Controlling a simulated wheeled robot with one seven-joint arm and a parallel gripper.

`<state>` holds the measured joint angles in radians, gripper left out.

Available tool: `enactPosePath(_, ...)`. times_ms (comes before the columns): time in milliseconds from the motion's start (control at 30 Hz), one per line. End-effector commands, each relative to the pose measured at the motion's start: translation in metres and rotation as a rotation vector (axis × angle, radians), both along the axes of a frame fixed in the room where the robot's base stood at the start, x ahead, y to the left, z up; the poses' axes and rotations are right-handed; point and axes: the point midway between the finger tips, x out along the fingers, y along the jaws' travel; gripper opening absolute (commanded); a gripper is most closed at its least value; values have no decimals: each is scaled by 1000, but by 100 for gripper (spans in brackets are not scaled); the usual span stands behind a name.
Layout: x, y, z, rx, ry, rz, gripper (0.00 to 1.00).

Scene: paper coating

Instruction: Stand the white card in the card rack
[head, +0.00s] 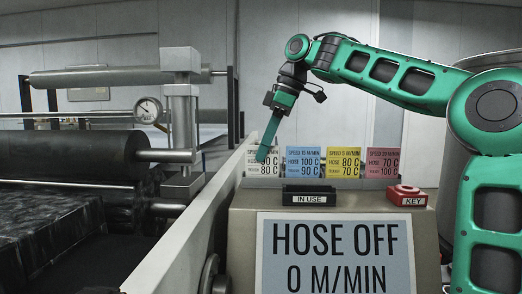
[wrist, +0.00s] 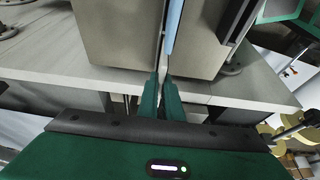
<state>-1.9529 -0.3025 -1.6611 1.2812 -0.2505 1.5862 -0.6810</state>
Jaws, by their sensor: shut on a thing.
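The white card (head: 253,169) is upright at the left end of a row of cards, beside the blue card (head: 303,162). The yellow card (head: 344,162) and the red card (head: 383,163) follow to the right. The card rack (head: 335,184) is a low strip under the row, mostly hidden. My gripper (head: 262,156) points down in front of the white card and covers part of it. Its fingers (wrist: 161,77) are closed together on the white card, whose thin edge is hard to make out in the wrist view. Whether the card's bottom touches the rack cannot be told.
A black IN USE holder (head: 310,196) and a red KEY block (head: 405,196) sit on the console top. A HOSE OFF sign (head: 337,262) is on the console front. A pale rail (head: 190,235) and rollers (head: 75,158) lie to the left.

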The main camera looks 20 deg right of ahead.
Motion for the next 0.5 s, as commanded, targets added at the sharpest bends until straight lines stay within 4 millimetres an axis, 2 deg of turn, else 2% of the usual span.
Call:
enactPosePath(233, 0, 0, -1, -1, 1, 0, 0)
enactPosePath(333, 0, 0, -1, -1, 1, 0, 25)
enactPosePath(367, 0, 0, -1, 0, 1, 0, 27)
enactPosePath(500, 0, 0, 0, 0, 0, 0, 27)
